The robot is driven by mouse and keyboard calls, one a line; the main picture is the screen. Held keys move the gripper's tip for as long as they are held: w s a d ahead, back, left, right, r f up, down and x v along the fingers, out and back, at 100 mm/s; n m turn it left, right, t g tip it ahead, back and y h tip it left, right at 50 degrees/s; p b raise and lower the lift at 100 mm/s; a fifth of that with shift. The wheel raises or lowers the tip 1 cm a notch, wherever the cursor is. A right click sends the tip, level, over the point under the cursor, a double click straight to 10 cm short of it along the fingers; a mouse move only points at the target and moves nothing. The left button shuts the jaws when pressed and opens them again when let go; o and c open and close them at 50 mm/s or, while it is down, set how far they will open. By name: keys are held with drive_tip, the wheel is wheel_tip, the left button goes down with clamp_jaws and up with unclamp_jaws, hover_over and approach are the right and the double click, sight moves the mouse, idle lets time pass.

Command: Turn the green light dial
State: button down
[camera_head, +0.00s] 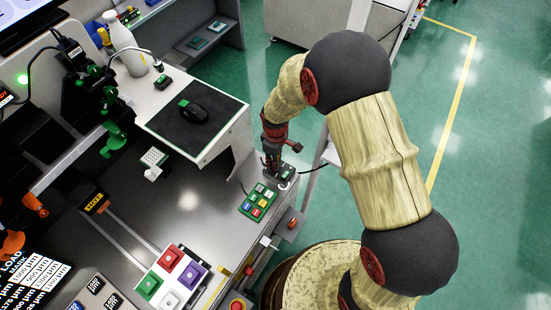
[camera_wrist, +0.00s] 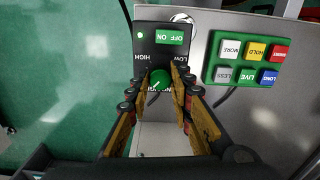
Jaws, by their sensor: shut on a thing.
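The green light dial (camera_wrist: 159,77) is a round green knob on a small black control box (camera_wrist: 152,44) in the wrist view. Low and high markings and a green off/on switch (camera_wrist: 169,39) are on the same box. My gripper (camera_wrist: 160,86) is at the dial, with a finger on either side, shut on it. In the head view my gripper (camera_head: 272,160) points down at the control box (camera_head: 286,178) near the bench's right edge. The dial itself is hidden there by the gripper.
A green keypad (camera_head: 258,201) with several coloured buttons lies beside the box; it also shows in the wrist view (camera_wrist: 247,64). A white panel with large coloured buttons (camera_head: 172,281) is nearer. A mouse (camera_head: 193,111) lies on a dark mat.

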drive_tip(key=m+p, duration=0.2)
drive_tip(key=m, duration=0.4)
drive_tip(key=m+p, duration=0.1)
drive_tip(key=m, duration=0.5)
drive_tip(key=shift+m+p, duration=0.3)
idle(0.4)
drive_tip(key=c, duration=1.6)
unclamp_jaws()
drive_tip(key=shift+o, duration=0.2)
wheel_tip(320, 180, up, 12)
